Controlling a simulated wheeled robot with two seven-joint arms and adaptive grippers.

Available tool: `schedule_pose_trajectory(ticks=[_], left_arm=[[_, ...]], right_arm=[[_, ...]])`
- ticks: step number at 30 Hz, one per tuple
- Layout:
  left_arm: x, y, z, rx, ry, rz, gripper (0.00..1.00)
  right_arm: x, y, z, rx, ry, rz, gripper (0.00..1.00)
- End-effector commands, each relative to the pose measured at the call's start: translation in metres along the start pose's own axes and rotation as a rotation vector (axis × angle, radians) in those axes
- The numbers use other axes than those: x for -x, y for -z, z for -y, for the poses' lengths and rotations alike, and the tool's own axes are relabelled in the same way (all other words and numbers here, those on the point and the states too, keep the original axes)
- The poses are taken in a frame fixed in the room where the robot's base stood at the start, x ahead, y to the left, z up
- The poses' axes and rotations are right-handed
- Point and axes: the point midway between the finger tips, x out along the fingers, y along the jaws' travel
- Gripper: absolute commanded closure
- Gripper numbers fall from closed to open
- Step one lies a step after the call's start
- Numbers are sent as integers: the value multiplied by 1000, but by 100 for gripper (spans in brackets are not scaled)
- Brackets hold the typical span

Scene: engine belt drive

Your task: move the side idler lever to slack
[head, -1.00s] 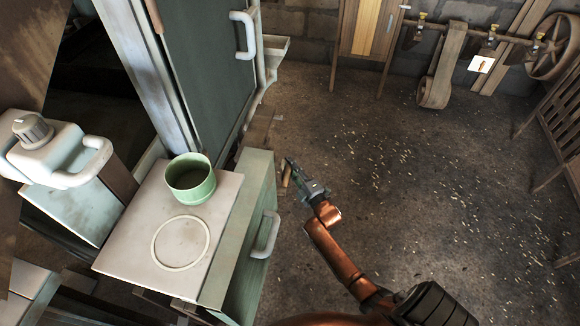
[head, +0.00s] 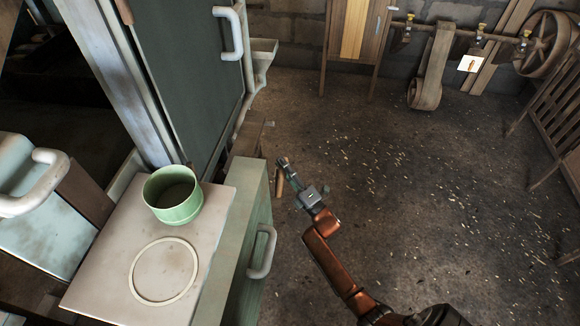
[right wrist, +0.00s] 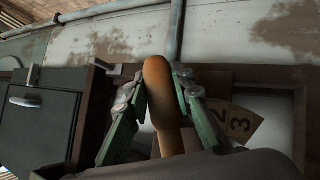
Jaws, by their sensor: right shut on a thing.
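My right gripper (head: 283,164) is beside the right side of the green cabinet, above the floor. It is shut on a tan wooden handle, which I take to be the side idler lever (head: 280,186). In the right wrist view the rounded handle (right wrist: 158,88) stands between the two green fingers, its top sticking out past them. The lever's lower part and its pivot are hidden. A pale card (right wrist: 235,122) marked 2 and 3 lies just right of the fingers. My left gripper is not in view.
A green cup (head: 174,205) and a pale ring (head: 163,270) are on the light cabinet top (head: 105,285). A cabinet handle (head: 263,252) sticks out towards my right arm. The concrete floor (head: 430,200) to the right is open. Belt wheels (head: 547,45) hang by the back wall.

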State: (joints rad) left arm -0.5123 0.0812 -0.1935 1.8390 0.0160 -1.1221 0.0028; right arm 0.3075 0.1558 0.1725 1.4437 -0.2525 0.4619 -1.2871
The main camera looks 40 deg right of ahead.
Motion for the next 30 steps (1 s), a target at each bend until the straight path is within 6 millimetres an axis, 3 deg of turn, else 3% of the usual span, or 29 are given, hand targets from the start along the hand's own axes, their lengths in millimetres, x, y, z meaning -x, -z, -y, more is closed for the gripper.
schedule_pose_trajectory(ticks=[14, 15, 23, 30], left_arm=[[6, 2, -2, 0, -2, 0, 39], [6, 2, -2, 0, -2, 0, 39], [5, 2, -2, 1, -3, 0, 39], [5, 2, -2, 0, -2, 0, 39]], right_arm=[[-3, 7, -2, 9, -12, -12, 100], [-3, 7, -2, 9, -12, -12, 77], [-3, 6, -2, 7, -11, -10, 60], [-2, 5, -1, 6, -9, -9, 60]])
